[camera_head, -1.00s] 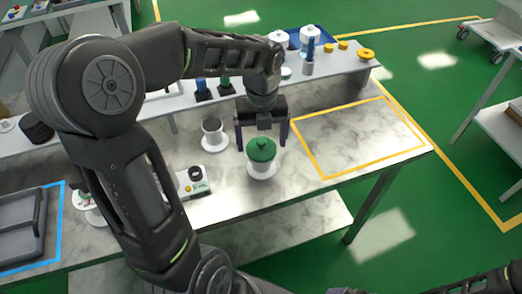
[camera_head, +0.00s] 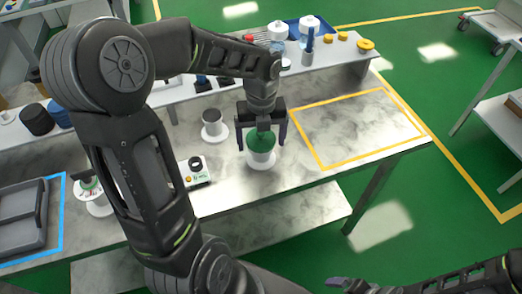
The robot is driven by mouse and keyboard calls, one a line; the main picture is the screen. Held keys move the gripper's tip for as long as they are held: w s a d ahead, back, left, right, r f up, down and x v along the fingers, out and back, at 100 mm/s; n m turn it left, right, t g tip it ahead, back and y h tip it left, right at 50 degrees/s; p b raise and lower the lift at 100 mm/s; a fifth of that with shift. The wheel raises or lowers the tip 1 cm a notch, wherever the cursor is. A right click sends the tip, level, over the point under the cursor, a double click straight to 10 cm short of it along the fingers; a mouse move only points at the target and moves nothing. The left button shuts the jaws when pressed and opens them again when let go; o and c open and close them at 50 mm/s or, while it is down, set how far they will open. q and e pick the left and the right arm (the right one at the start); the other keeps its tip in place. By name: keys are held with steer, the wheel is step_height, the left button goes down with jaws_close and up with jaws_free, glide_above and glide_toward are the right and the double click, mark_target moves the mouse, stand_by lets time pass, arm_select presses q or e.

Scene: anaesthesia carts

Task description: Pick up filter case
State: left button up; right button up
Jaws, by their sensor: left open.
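A white round container with a green lid (camera_head: 261,158), which I take to be the filter case, stands upright on a white round base on the marbled bench. My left gripper (camera_head: 261,147) points down over it. Its jaws are open, with one finger on each side of the green lid, and the gripper body hides part of the lid top. I cannot tell whether the fingers touch it. My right gripper (camera_head: 338,282) shows only in part at the bottom edge, and its jaws cannot be made out.
A yellow-outlined area (camera_head: 357,129) at right is empty. A grey tray (camera_head: 22,218) lies at far left. A raised shelf with bottles runs behind.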

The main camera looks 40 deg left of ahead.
mark_target(259, 161)
arm_select(q)
step_height(259, 161, down, 4)
steer(key=shift+a+f+p, duration=0.1)
steer(key=shift+f+p, duration=0.05)
steer(key=shift+p, duration=0.15)
stand_by(0.4)
steer(key=shift+w, duration=0.1)
steer(key=c, duration=1.4)
